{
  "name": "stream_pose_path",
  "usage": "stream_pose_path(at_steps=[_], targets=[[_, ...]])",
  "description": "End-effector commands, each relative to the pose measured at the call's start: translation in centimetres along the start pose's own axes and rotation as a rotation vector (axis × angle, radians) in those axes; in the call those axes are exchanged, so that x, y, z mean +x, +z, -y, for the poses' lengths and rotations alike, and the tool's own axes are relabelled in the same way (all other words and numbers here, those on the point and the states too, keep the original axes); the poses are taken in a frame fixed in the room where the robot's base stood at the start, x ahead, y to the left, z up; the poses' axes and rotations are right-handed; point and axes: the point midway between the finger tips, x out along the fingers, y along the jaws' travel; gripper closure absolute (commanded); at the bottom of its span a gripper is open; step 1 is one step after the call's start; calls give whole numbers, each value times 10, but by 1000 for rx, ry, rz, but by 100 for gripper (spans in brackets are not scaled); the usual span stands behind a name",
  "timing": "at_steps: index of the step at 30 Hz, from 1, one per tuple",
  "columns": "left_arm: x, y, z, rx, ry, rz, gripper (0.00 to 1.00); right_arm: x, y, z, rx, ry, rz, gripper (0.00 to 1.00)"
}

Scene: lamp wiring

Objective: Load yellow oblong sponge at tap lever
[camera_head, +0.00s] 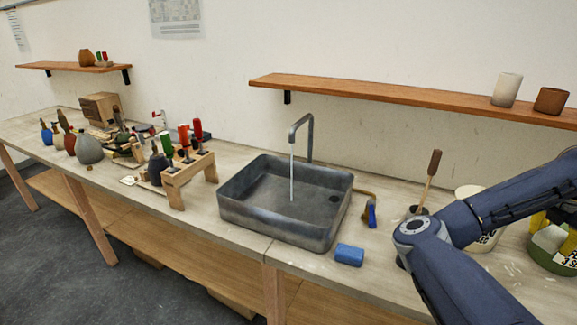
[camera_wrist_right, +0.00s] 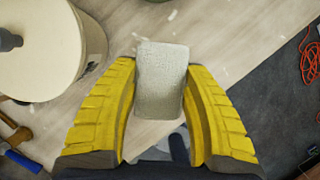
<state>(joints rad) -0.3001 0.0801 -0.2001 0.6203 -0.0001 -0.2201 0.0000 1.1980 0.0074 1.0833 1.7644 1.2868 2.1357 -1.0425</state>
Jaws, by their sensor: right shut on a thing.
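My right gripper (camera_wrist_right: 161,68) has its yellow fingers shut on a pale grey-white oblong block (camera_wrist_right: 161,80) in the right wrist view. The block looks like a sponge but not yellow. In the head view my right gripper (camera_head: 553,222) is at the far right edge, partly cut off, beyond a white bucket. The grey tap (camera_head: 308,140) stands behind the sink, with a thin stream of water falling. I cannot make out a separate lever on it. My left gripper is not in view.
The grey sink basin (camera_head: 245,210) is in mid-counter. A blue block (camera_head: 349,255) and a blue-handled tool (camera_head: 370,213) lie at its right. The white bucket (camera_wrist_right: 45,50) is left of my gripper. Tools and bottles crowd the left.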

Motion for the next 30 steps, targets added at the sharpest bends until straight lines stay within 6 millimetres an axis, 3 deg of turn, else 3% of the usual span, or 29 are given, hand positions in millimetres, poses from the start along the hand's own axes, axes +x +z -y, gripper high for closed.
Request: stream_pose_path(at_steps=[30], targets=[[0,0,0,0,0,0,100,-43,0,47,0,1,0,76]])
